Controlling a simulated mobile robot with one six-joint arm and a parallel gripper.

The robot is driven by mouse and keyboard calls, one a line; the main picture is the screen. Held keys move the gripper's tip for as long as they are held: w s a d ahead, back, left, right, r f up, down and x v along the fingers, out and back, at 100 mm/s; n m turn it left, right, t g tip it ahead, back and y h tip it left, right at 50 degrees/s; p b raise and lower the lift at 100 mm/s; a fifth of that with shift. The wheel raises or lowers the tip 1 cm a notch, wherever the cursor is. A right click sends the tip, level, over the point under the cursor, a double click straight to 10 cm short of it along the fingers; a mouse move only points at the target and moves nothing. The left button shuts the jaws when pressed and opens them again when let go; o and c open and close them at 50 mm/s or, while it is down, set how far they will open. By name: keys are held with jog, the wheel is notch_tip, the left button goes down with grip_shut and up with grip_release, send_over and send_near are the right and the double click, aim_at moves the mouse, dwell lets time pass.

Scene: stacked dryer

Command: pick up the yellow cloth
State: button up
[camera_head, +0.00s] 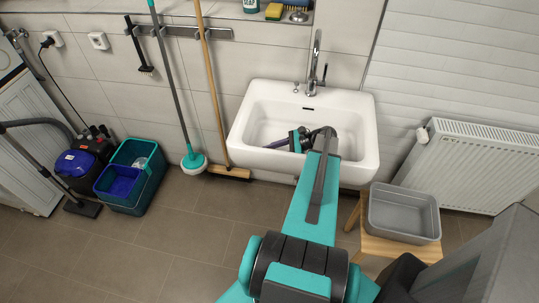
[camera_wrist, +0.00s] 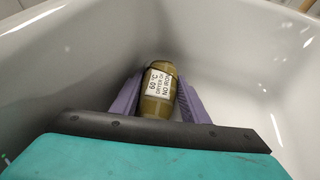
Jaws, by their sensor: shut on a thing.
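The yellow cloth (camera_wrist: 158,72) shows in the wrist view as a dark olive-yellow bundle with a white care label reading "60°C", "DRYER OK" and "NO IRON". My gripper (camera_wrist: 158,95) is shut on it, with a purple finger on either side. In the head view my gripper (camera_head: 277,143) is inside the white sink (camera_head: 369,140), toward the middle of the basin. The cloth cannot be made out in the head view. The wrist view shows the sink's walls around the cloth; whether the cloth touches the basin is unclear.
The faucet (camera_head: 314,65) rises behind the basin. A grey tub (camera_head: 404,213) stands on a wooden stool (camera_head: 372,246) to the right, near a radiator (camera_head: 485,160). A broom (camera_head: 212,90) and mop (camera_head: 176,85) hang left.

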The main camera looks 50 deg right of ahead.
notch_tip(320, 180, up, 18)
jog(key=b, duration=0.4)
jog(key=shift+b, duration=0.4)
dwell(0.4)
